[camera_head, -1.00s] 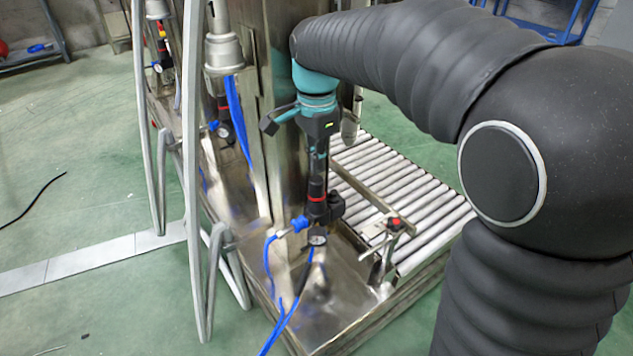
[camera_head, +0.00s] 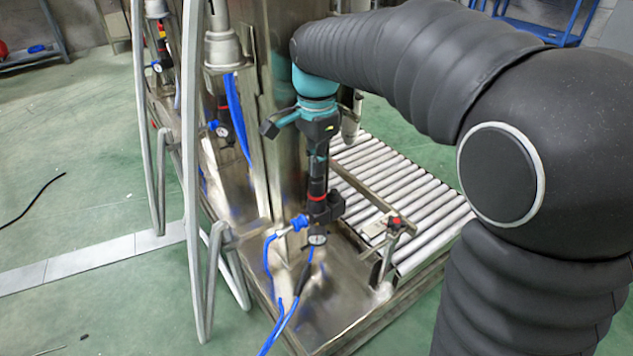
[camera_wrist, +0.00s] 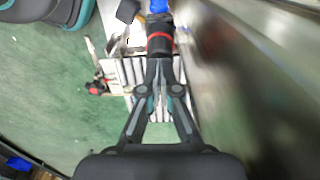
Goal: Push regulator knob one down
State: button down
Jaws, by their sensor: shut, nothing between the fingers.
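The near regulator (camera_head: 320,212) stands upright over the steel base, with a round gauge below and a blue fitting at its left. Its black knob (camera_head: 318,184) has a red ring under it. In the wrist view, the knob (camera_wrist: 160,46) with its red ring is straight ahead of the fingertips. My gripper (camera_head: 318,167) points down from above with its fingers together. In the wrist view, my gripper (camera_wrist: 161,64) has its tips at the knob's end. I cannot tell for sure whether they press on it.
A steel column (camera_head: 278,130) rises close behind my gripper. A roller conveyor (camera_head: 400,185) and a red-topped button post (camera_head: 393,225) stand to the right. Blue hoses (camera_head: 272,262) hang at the left. Another regulator (camera_head: 223,122) stands farther back, beyond bent metal tubes (camera_head: 192,180).

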jog(key=shift+f+b, duration=0.4)
jog(key=shift+f, duration=0.4)
jog(key=shift+r, duration=0.1)
jog(key=shift+r+p, duration=2.85)
jog(key=shift+r, duration=0.15)
jog(key=shift+s+f, duration=0.1)
